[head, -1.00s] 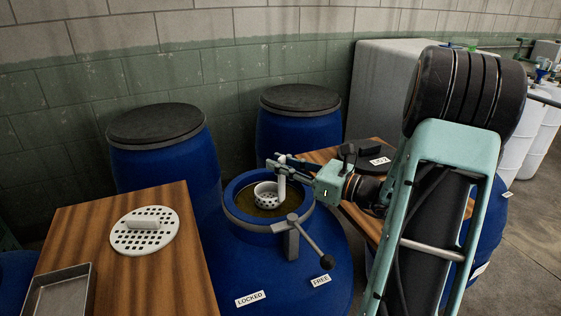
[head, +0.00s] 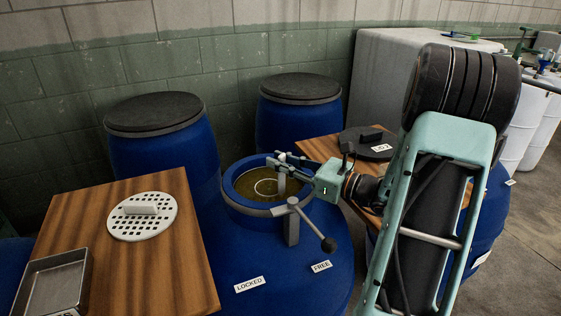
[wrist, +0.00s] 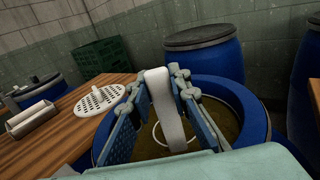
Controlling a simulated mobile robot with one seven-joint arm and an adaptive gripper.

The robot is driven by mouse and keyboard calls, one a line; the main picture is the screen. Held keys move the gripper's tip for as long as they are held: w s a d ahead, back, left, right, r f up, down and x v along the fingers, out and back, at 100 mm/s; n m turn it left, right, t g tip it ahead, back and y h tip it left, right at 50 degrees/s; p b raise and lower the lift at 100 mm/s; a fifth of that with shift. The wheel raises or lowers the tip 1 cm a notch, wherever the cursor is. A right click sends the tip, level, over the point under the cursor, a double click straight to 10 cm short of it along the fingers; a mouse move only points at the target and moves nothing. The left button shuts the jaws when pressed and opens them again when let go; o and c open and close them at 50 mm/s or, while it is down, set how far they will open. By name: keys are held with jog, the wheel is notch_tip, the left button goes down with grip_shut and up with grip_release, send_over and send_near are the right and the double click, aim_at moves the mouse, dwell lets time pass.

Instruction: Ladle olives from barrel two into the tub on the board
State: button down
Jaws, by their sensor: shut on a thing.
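The open blue barrel (head: 330,210) stands in the middle, with murky brown-green liquid (head: 247,183) inside its rim. My gripper (head: 279,162) is over the mouth, shut on the white ladle's upright handle (wrist: 163,100). The ladle's bowl sits in the liquid; only its pale round rim (head: 266,187) shows at the surface. Its contents are hidden, and I cannot make out single olives. A shallow rectangular metal tub (head: 32,290) stands on the wooden board (head: 185,255) at left, cut off by the frame edge. It also shows in the wrist view (wrist: 32,117).
A white perforated disc (head: 160,222) lies on the left board. A clamp lever (head: 310,228) with a black knob stands at the barrel's front, near LOCKED and FREE labels. Lidded barrels (head: 165,165) stand behind. A dark lid (head: 350,150) lies on the right board.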

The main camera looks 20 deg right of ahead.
jog(key=shift+r, duration=0.15)
notch_tip(320, 180, up, 12)
jog(key=p, duration=1)
jog(key=shift+p, duration=0.3)
dwell(0.7)
